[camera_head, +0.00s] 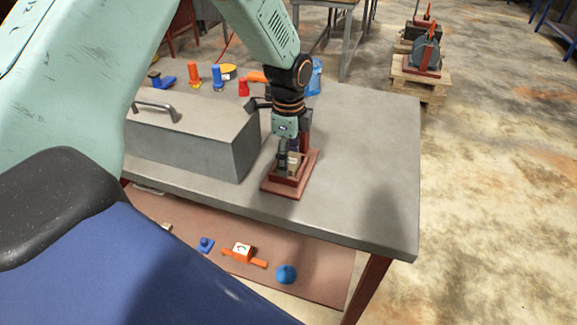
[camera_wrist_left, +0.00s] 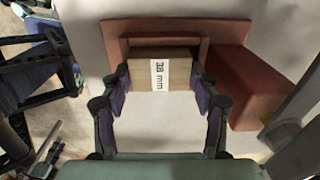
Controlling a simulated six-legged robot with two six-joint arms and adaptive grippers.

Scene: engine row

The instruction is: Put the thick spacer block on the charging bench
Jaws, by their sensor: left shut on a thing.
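The spacer block, a light wooden block with a white label ending in "mm" (camera_wrist_left: 174,74), is held between the purple-padded fingers of my left gripper (camera_wrist_left: 160,85). In the head view the left gripper (camera_head: 289,160) points down at the reddish-brown stand (camera_head: 285,190) on the grey bench (camera_head: 345,185), with the block (camera_head: 296,163) low over its base. I cannot tell whether the block touches the stand. My right gripper is not in view.
A grey metal case (camera_head: 200,140) with a handle stands left of the stand. Orange, blue and red items (camera_head: 195,75) line the bench's back. The bench's right part is clear. A lower shelf (camera_head: 325,270) holds small parts. A pallet (camera_head: 420,82) with a motor is behind.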

